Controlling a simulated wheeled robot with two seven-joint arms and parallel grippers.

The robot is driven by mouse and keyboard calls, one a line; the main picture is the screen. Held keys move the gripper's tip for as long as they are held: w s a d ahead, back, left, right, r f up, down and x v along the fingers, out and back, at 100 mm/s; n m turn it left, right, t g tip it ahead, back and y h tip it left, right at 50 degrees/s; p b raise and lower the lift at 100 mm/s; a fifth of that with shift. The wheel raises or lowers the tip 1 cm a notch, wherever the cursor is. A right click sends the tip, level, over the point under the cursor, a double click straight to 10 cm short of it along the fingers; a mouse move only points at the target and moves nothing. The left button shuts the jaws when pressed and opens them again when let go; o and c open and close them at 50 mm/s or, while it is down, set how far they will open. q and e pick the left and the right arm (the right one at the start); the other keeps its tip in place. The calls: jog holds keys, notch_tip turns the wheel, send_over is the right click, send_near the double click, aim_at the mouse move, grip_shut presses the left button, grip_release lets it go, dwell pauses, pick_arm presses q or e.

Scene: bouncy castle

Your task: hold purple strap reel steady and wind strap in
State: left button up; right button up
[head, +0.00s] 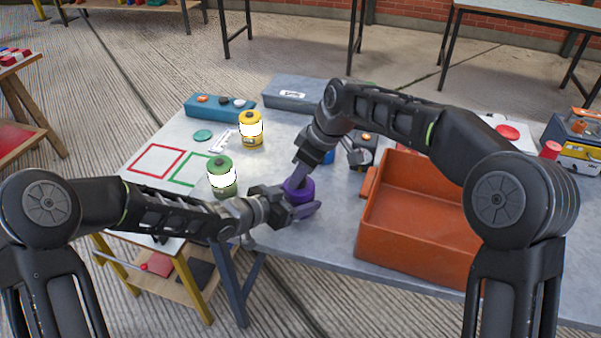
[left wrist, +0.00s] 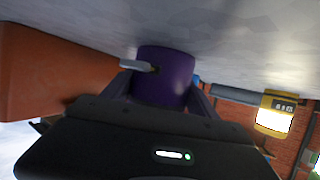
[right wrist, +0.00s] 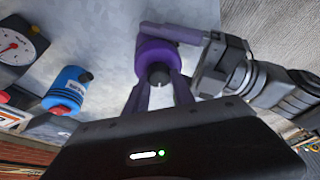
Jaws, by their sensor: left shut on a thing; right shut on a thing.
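The purple strap reel (head: 298,191) stands upright on the grey table near its front edge. It also shows in the left wrist view (left wrist: 165,78) and the right wrist view (right wrist: 155,52). My left gripper (head: 297,205) is shut around the reel's body from the left, low over the table. My right gripper (head: 300,178) comes down from above and is shut on the reel's top; a small dark knob shows between its fingers in the right wrist view. A short grey tab (left wrist: 136,64) sticks out beside the reel in the left wrist view. The strap itself is hard to make out.
An orange tray (head: 365,225) stands close to the right of the reel. A green-topped canister (head: 222,180) stands to its left, a yellow canister (head: 251,130) behind. A blue canister (right wrist: 68,88) and a dial gauge (right wrist: 15,45) are nearby. Red and green outlined squares lie at left.

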grip_shut()
jog(key=shift+m, duration=0.3)
jog(key=shift+m+t+h, duration=0.35)
jog(key=shift+m+t, duration=0.05)
jog(key=shift+m, duration=0.9)
jog(key=shift+m+t+h, duration=0.35)
jog(key=shift+m+t, duration=0.05)
jog(key=shift+m, duration=0.9)
jog(key=o, duration=0.9)
grip_release()
jog(key=shift+c, duration=0.2)
jog(key=v, duration=1.2)
